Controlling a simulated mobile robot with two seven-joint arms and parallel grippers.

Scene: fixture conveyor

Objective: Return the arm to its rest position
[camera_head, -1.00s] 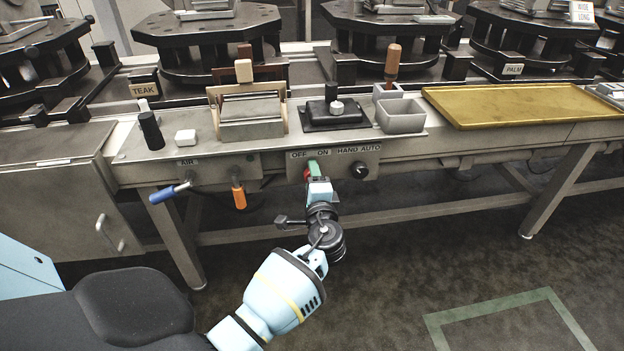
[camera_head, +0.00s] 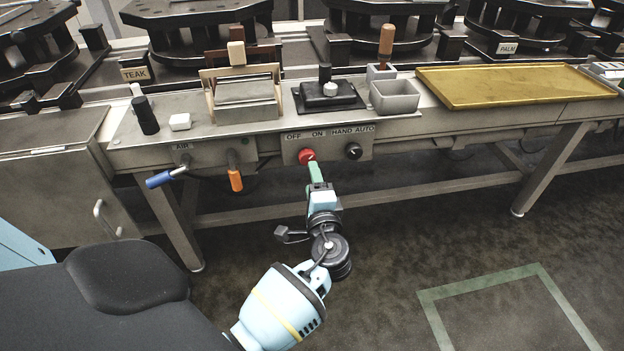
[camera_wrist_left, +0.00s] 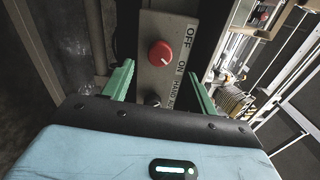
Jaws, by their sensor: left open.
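My left gripper (camera_head: 315,172) is in front of the control panel on the bench's front edge, just below the red knob. In the left wrist view its two green fingers (camera_wrist_left: 160,82) are spread wide with nothing between them. The red knob (camera_head: 307,156) sits by the OFF and ON labels, and its white mark points toward ON. The knob also shows in the left wrist view (camera_wrist_left: 161,54), clear of the fingers. A black knob (camera_head: 353,151) sits by HAND AUTO. My right gripper is not in view.
A blue-handled valve (camera_head: 163,178) and an orange handle (camera_head: 235,178) stick out of the bench front to the left. A gold tray (camera_head: 515,82) and a grey bin (camera_head: 394,97) stand on top. The floor before the bench is open.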

